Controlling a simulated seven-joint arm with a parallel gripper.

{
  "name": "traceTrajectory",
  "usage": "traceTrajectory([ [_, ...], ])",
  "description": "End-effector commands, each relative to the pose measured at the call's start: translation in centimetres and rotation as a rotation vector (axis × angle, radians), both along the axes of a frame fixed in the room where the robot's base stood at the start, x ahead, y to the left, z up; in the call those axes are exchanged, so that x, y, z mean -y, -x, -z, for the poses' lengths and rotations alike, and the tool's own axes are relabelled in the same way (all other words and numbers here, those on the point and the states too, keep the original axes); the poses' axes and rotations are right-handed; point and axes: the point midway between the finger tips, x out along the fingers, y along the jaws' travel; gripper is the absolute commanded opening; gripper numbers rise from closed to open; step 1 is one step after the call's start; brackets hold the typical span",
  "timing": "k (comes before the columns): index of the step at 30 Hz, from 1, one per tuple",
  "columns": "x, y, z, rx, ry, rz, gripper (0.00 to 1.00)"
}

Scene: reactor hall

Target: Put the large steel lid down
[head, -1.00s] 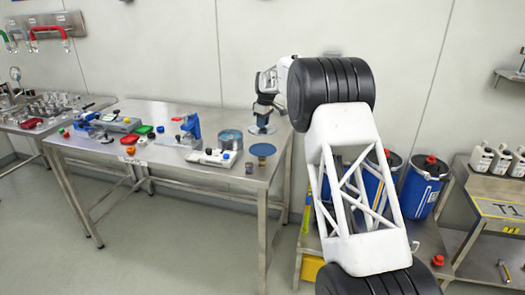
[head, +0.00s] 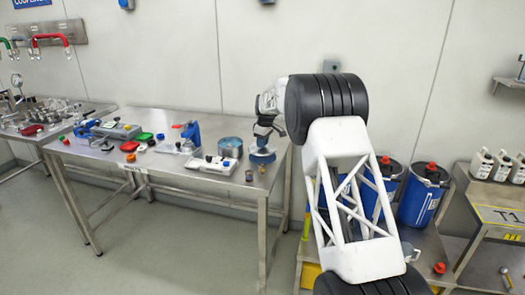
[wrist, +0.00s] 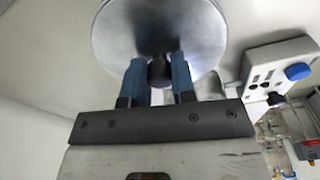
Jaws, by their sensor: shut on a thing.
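The large steel lid (wrist: 150,22) is a round grey metal disc with a dark knob (wrist: 159,72) in its middle. My gripper (wrist: 158,74) is shut on that knob, one blue finger on each side. In the head view the lid (head: 263,158) is low over the right end of the steel table, with my gripper (head: 264,141) above it. I cannot tell whether the lid touches the surface below. The round blue disc that lay there is hidden by the lid.
Left of the lid are a round blue-grey container (head: 230,147) and a white device (head: 210,165). Small jars (head: 249,175) stand at the table's front edge. Blue drums (head: 422,195) stand to the right.

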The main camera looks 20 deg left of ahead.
Motion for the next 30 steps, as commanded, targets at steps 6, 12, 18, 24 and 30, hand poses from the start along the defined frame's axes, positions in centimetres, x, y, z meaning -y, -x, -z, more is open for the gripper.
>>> traceTrajectory([
  [6, 0.0, 0.0, 1.4, -0.002, 0.001, 0.000, 0.00],
  [12, 0.0, 0.0, 3.3, 0.000, 0.000, 0.000, 0.00],
  [18, 0.0, 0.0, 3.7, 0.001, -0.001, 0.000, 0.00],
  [24, 0.0, 0.0, 3.8, 0.000, 0.000, 0.000, 0.00],
  [30, 0.0, 0.0, 4.0, 0.000, 0.000, 0.000, 0.35],
])
